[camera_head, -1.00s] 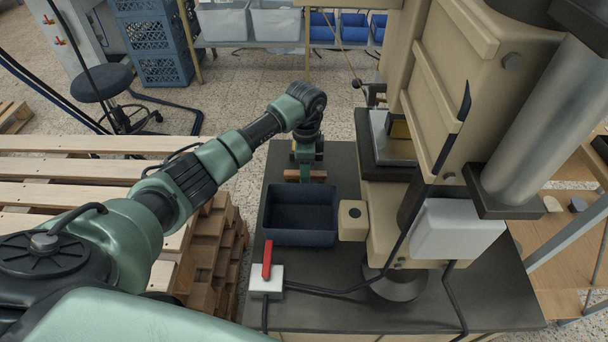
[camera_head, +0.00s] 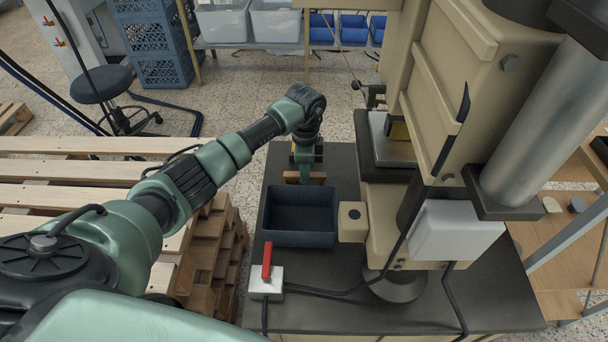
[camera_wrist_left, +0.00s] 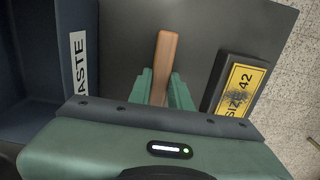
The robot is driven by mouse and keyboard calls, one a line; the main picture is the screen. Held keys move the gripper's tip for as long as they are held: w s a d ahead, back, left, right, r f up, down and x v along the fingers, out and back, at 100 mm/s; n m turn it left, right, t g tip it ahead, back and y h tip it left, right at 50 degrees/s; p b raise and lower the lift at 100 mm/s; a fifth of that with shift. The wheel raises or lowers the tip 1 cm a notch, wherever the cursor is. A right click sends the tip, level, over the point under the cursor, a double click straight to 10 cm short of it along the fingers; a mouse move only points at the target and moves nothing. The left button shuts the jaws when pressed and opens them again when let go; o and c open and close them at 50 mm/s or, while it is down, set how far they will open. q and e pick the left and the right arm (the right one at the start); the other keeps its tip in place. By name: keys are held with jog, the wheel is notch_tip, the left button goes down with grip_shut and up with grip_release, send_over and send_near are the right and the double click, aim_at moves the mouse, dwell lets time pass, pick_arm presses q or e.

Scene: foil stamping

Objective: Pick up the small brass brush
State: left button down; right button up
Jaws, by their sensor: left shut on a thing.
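The brush shows as a brown wooden handle (camera_wrist_left: 165,58) in the left wrist view. In the head view the handle (camera_head: 318,178) lies crosswise under my left gripper, just behind the dark bin. My left gripper (camera_head: 304,176) points down, and its green fingers (camera_wrist_left: 162,90) are shut on the handle, one on each side. The brass bristles are hidden by the gripper. I cannot tell whether the brush touches the bench top. My right gripper is in neither view.
The dark bin (camera_head: 269,224), labelled "WASTE", stands close in front of the gripper. A block with a yellow "SIZE 42" plate (camera_wrist_left: 240,88) lies beside the brush. The beige press (camera_head: 450,80) rises to the right. A red-lever switch box (camera_head: 266,286) sits in front of the bin.

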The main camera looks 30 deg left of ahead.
pick_arm(q)
notch_tip(320, 180, up, 21)
jog(key=shift+f, duration=0.2)
dwell(0.3)
